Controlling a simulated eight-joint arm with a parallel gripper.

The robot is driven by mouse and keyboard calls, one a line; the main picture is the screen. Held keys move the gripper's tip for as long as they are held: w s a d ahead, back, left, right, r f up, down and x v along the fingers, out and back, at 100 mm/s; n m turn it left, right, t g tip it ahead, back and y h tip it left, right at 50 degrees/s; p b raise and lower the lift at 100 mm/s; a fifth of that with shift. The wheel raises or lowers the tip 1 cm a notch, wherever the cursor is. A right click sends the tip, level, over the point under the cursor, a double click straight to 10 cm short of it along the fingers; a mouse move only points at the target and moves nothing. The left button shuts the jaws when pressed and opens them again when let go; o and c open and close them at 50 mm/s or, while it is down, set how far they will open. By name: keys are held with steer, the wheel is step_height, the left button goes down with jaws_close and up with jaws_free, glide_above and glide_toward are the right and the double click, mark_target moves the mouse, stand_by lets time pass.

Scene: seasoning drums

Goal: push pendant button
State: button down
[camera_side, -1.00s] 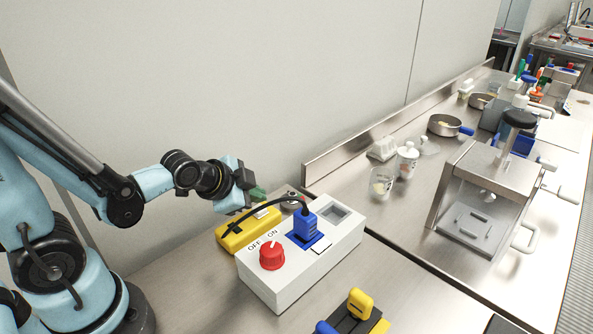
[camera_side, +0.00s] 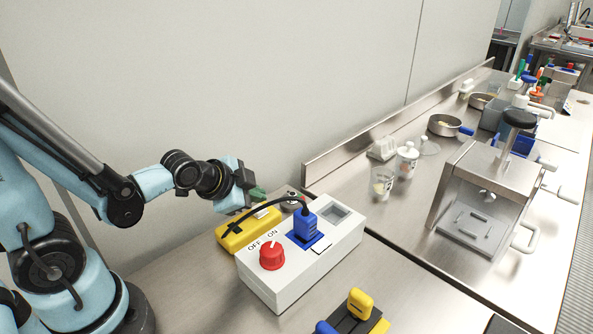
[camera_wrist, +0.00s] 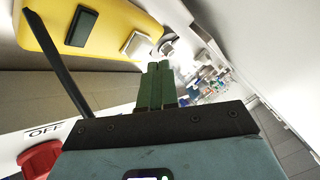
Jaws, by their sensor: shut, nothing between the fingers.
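A yellow pendant (camera_side: 238,237) lies behind the white control box, with a dark strap or cable across it. In the wrist view the yellow pendant (camera_wrist: 60,27) fills the upper left and shows a dark rectangle and a pale square button (camera_wrist: 136,44). My gripper (camera_side: 259,195) is over the pendant's far end in the side view. Its green fingers are together and empty. In the wrist view the fingertips (camera_wrist: 158,66) appear just beside the pale square; I cannot tell whether they touch anything. The side view hides most of the button area.
The white control box (camera_side: 285,283) has a red OFF/ON knob (camera_side: 271,256) and a blue plug (camera_side: 305,225) with a black cable. Yellow and blue handles stand at the front. Jars, a pan and a steel press (camera_side: 487,200) stand right. A wall is behind.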

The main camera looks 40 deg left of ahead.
mark_target(256, 210)
steer(key=shift+f, duration=0.15)
steer(key=shift+f, duration=0.3)
steer(key=shift+r, duration=0.1)
stand_by(0.6)
steer(key=shift+r, duration=0.35)
steer(key=shift+r, duration=2.5)
steer(key=s+d+r+n+g+h, duration=0.1)
steer(key=s+d+r+n+g, duration=0.1)
steer(key=s+n, duration=0.3)
steer(key=n, duration=0.2)
steer(key=shift+r+n, duration=0.2)
steer(key=shift+n, duration=0.2)
